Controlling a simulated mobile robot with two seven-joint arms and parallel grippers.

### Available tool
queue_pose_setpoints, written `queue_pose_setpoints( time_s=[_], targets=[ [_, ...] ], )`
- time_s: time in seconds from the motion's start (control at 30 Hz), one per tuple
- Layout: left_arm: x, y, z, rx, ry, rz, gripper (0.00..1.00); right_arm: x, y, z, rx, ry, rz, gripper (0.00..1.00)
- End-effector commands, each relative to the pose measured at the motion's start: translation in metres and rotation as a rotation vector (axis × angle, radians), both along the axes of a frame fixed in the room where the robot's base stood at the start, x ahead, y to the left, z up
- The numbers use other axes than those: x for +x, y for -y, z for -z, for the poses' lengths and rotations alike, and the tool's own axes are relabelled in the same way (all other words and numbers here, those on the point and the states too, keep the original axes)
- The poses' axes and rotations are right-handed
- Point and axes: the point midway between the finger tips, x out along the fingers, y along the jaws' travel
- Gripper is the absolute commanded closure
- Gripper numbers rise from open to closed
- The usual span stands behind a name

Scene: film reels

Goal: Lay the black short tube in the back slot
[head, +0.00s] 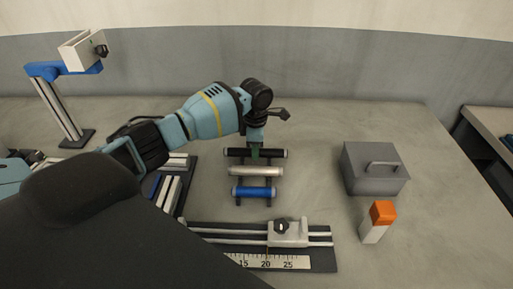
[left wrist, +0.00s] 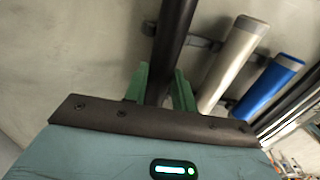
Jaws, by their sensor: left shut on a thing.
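The black tube (head: 276,153) is at the back slot of a small dark rack (head: 238,201), behind a silver tube (head: 257,171) and a blue tube (head: 253,191). My left gripper (head: 256,153) comes down from above with its green fingers shut on the black tube near its middle. In the left wrist view the black tube (left wrist: 176,22) runs between the two fingers (left wrist: 161,70). It lies roughly parallel to the silver tube (left wrist: 234,60) and the blue tube (left wrist: 268,88). I cannot tell whether it rests fully in the slot. My right gripper is not in view.
A rail with a ruler (head: 288,234) lies in front of the rack. A tray of strips (head: 178,187) is to its left. The table behind the rack is clear.

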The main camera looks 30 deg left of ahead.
Motion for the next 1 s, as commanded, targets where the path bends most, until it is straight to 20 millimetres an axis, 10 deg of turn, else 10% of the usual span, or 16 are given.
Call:
queue_pose_setpoints(
  time_s=[0.27, 0.3, 0.43, 1.0],
  targets=[
    [0.001, 0.001, 0.001, -0.002, 0.003, 0.000, 1.00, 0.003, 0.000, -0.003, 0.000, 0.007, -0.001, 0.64],
    [0.000, 0.001, 0.001, -0.002, 0.003, 0.000, 0.69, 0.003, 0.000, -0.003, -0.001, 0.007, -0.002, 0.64],
    [0.000, 0.000, 0.002, -0.001, 0.002, 0.000, 0.52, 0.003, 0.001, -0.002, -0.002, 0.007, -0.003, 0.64],
    [0.001, 0.001, -0.035, -0.001, 0.009, 0.001, 0.52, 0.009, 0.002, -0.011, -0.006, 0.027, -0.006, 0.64]
  ],
)
